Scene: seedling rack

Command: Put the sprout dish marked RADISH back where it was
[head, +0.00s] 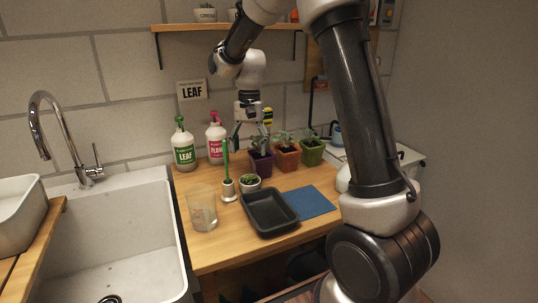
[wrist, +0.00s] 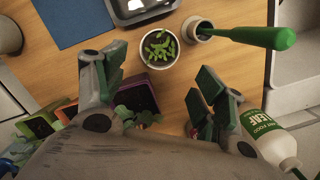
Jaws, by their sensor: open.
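A small white round dish with green sprouts (head: 250,188) stands on the wooden counter, behind the black tray. It also shows in the wrist view (wrist: 158,65), near the top middle. No lettering on it can be read in either view. My gripper (head: 250,138) is open and empty. It hangs above the back of the counter, higher than the dish and apart from it. In the wrist view the fingers (wrist: 160,78) stand on either side, with the dish beyond their tips. A wall shelf (head: 180,27) holds a small labelled dish (head: 206,15) and another, partly hidden by my arm.
Potted seedlings in purple (head: 262,163), orange (head: 287,158) and green (head: 312,153) pots stand right of the dish. LEAF (head: 184,153) and pink-labelled (head: 216,146) bottles stand behind. A green-handled tool in a holder (head: 228,188), glass (head: 203,212), black tray (head: 268,208) and blue mat (head: 304,203) are near.

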